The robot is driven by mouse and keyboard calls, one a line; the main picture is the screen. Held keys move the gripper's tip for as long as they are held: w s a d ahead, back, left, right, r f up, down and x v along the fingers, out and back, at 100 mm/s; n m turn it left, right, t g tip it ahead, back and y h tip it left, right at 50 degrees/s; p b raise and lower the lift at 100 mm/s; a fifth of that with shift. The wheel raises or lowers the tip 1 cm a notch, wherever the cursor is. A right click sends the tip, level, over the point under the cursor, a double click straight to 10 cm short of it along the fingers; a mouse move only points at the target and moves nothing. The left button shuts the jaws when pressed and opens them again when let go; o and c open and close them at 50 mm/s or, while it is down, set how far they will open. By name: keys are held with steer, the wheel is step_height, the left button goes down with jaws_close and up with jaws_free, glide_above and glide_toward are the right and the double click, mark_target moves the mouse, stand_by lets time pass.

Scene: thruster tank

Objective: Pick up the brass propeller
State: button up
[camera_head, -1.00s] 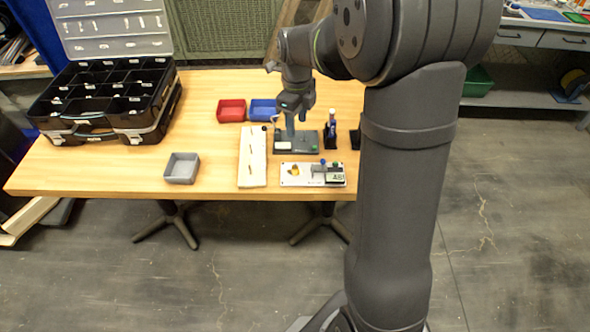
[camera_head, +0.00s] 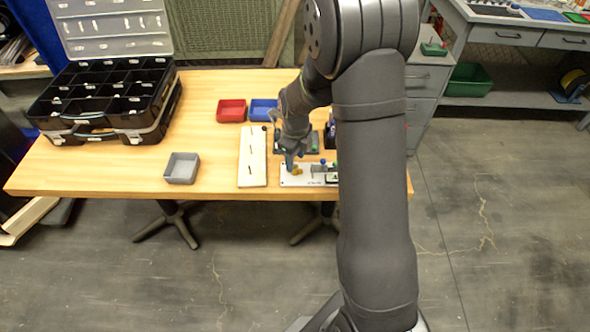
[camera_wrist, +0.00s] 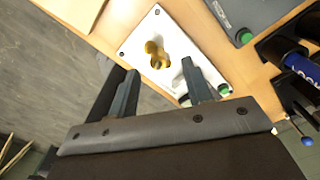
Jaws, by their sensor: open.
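The brass propeller (camera_wrist: 155,54) lies on a white plate (camera_wrist: 140,38) near the table's front edge. In the head view it is a small yellow-brown spot (camera_head: 297,170) on the same plate. My gripper (camera_wrist: 158,82) is open and empty. Its two fingers point toward the propeller, which appears between and beyond the fingertips in the wrist view. In the head view my gripper (camera_head: 289,164) is just beside and above the propeller. I cannot tell the exact height gap.
A green knob (camera_wrist: 223,90) stands on the plate's right. A grey fixture (camera_head: 300,139) and a blue bottle (camera_wrist: 300,66) stand close by. A pale board (camera_head: 253,158) lies left of the plate. A grey bin (camera_head: 181,168) sits farther left, with clear table between.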

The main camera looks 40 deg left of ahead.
mark_target(295, 165)
step_height(295, 165, down, 3)
steer(key=shift+s+f, duration=0.15)
steer(key=shift+f, duration=0.05)
jaws_close()
steer(key=shift+r, duration=0.1)
steer(key=shift+r, duration=0.55)
steer(key=r, duration=0.2)
steer(key=d+r, duration=0.1)
steer(key=shift+w+r, duration=0.25)
steer(key=shift+w, duration=0.05)
steer(key=w+d+r, duration=0.4)
steer(key=d+r, duration=0.2)
steer(key=d, duration=0.3)
steer(key=shift+w+d+r, duration=0.15)
steer(key=shift+w+d, duration=0.15)
steer(key=shift+w, duration=0.05)
steer(key=shift+a, duration=0.1)
